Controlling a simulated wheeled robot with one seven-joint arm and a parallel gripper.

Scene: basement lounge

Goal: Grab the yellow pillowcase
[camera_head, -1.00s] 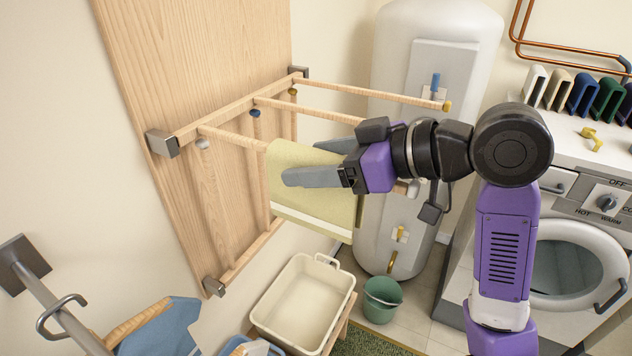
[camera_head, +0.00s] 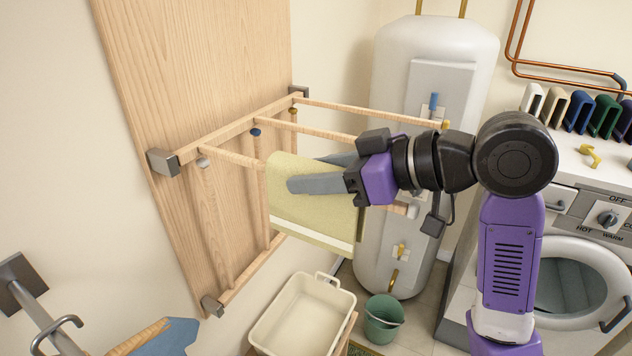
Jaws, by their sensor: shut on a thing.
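The yellow pillowcase (camera_head: 312,220) is pale yellow with a white band near its lower edge. It hangs folded over the front wooden rod of the wall drying rack (camera_head: 228,158). My gripper (camera_head: 305,176) reaches in from the right, with its grey fingers on either side of the cloth near its top. The nearer finger lies across the front of the pillowcase. The farther finger is partly hidden behind the cloth. The gripper is shut on the pillowcase, which is still over the rod.
A cream basin (camera_head: 303,317) and a green bucket (camera_head: 383,320) stand below the rack. A white tank (camera_head: 397,245) is behind my gripper. A washing machine (camera_head: 580,245) is at right. A blue cloth (camera_head: 168,338) hangs on a rod at lower left.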

